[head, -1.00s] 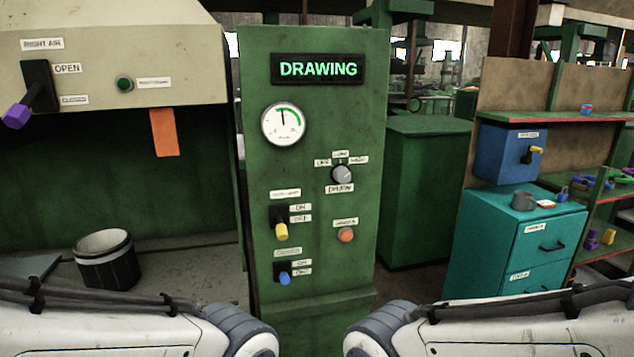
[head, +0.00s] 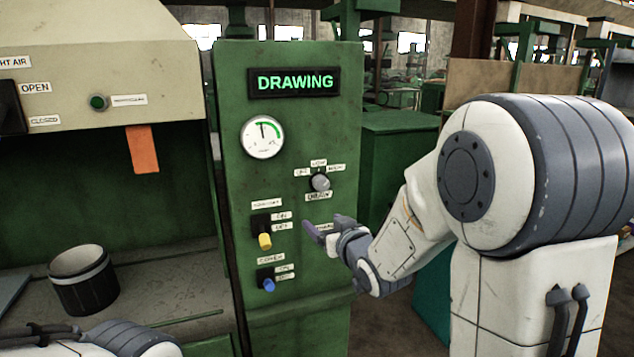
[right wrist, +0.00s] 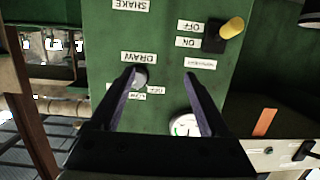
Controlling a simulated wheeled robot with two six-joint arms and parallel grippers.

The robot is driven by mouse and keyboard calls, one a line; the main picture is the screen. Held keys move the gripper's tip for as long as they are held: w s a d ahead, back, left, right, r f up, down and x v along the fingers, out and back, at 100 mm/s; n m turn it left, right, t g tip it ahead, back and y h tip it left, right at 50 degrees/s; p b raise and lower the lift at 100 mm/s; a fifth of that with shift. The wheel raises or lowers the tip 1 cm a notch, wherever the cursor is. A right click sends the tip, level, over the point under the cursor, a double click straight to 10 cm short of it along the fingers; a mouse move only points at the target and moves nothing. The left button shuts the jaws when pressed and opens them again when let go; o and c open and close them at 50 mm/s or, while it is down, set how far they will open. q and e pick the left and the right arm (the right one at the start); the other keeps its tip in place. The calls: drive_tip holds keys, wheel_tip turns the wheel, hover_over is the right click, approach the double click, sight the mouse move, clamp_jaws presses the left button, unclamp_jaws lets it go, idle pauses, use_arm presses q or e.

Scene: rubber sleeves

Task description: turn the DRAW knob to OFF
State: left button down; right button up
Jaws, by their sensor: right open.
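The DRAW knob (head: 320,182) is a small round grey knob on the green control panel (head: 235,200), with small labels around it. Its pointer direction is too small to read. The sign (head: 294,82) above reads DRAWING. My right gripper (head: 318,232) is open and empty, in front of the panel and below the knob in the head view. In the right wrist view the picture is inverted; the open fingers (right wrist: 160,75) point toward the panel, and one finger partly covers the knob (right wrist: 142,77). No contact is visible. My left gripper is out of view.
A yellow-tipped lever (head: 264,240) and a blue-tipped lever (head: 268,285) sit left of and below the knob. A gauge (head: 262,137) is above left. My right gripper hides the orange button. A bucket (head: 82,280) stands at left.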

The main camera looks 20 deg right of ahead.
sight(323, 187)
drive_tip(key=d+r+t, duration=0.2)
drive_tip(key=d+r, duration=0.1)
drive_tip(key=d, duration=0.1)
drive_tip(key=shift+h, duration=0.3)
drive_tip(key=w+p, duration=0.1)
drive_tip(key=w, duration=0.2)
drive_tip(key=w+p, duration=0.1)
drive_tip(key=w, duration=0.2)
drive_tip(key=w+p, duration=0.2)
drive_tip(key=w, duration=0.2)
drive_tip(key=shift+a+r, duration=0.15)
drive_tip(key=shift+r, duration=0.2)
drive_tip(key=shift+w+f, duration=0.1)
drive_tip(key=shift+w, duration=0.45)
clamp_jaws()
